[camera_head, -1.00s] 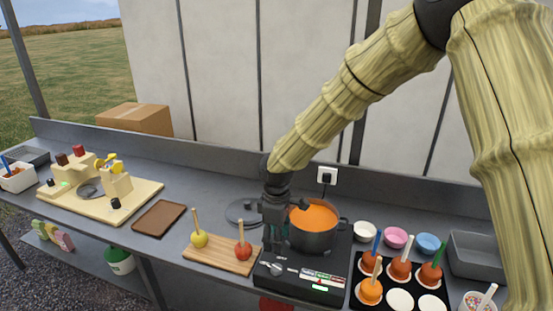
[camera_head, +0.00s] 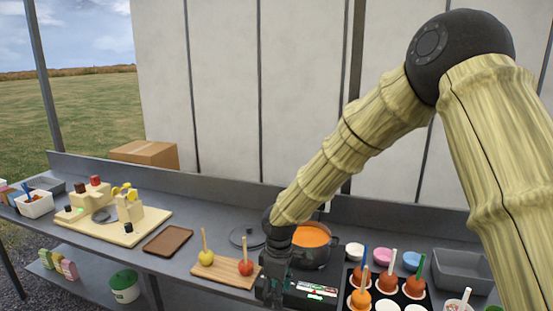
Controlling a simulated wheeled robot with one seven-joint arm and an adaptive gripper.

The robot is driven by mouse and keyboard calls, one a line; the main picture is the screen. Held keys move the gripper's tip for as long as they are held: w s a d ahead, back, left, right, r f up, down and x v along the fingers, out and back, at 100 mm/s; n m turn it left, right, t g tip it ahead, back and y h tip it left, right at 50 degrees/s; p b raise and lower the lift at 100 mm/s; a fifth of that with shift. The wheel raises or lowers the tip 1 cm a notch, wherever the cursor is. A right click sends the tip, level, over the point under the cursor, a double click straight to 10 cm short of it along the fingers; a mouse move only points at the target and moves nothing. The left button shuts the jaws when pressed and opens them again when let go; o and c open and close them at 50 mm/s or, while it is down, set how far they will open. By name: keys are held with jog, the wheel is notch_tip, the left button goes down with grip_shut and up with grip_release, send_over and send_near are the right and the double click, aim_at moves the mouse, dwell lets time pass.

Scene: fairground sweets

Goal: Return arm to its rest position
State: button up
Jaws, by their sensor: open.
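My arm comes in from the right and bends down over the counter. My gripper (camera_head: 272,296) hangs low at the front edge, just right of the wooden board, in front of the cooker and pot. The jaws are open, with nothing seen between them; the fingertips are close to the bottom of the picture and small. The pot (camera_head: 314,258) of orange liquid stands on the cooker (camera_head: 318,292), partly hidden by my wrist.
A wooden board (camera_head: 222,274) holds a yellow apple (camera_head: 206,257) and a red apple (camera_head: 245,267) on sticks. A black tray (camera_head: 426,300) with several dipped apples and small bowls stand right. A brown tray (camera_head: 168,241) and a cream machine (camera_head: 112,213) stand left. The grass beyond is open.

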jog(key=s+d+f+m+y+b, duration=0.15)
jog(key=s+f, duration=0.25)
jog(key=f, duration=0.4)
jog(key=s+d+f+m+g, duration=0.1)
jog(key=s+d+f+m, duration=0.15)
jog(key=s+f, duration=0.4)
jog(key=s+d+f+m+y+b, duration=0.1)
jog(key=s+d+f+m, duration=0.15)
jog(key=f, duration=0.75)
jog(key=s+d+f+m+b, duration=0.1)
jog(key=s+d+f, duration=0.3)
jog(key=s, duration=0.4)
jog(key=s+d+f+m+h+b, duration=0.1)
jog(key=s+d+f+m, duration=0.3)
jog(key=s+d, duration=0.2)
jog(key=s+d+f+m+t+h+b, duration=0.1)
jog(key=s+d+f+m, duration=0.2)
jog(key=s, duration=0.7)
notch_tip(320, 180, down, 2)
jog(key=d, duration=0.2)
jog(key=shift+s+d, duration=0.15)
jog(key=shift+d, duration=0.25)
jog(key=shift+h, duration=0.35)
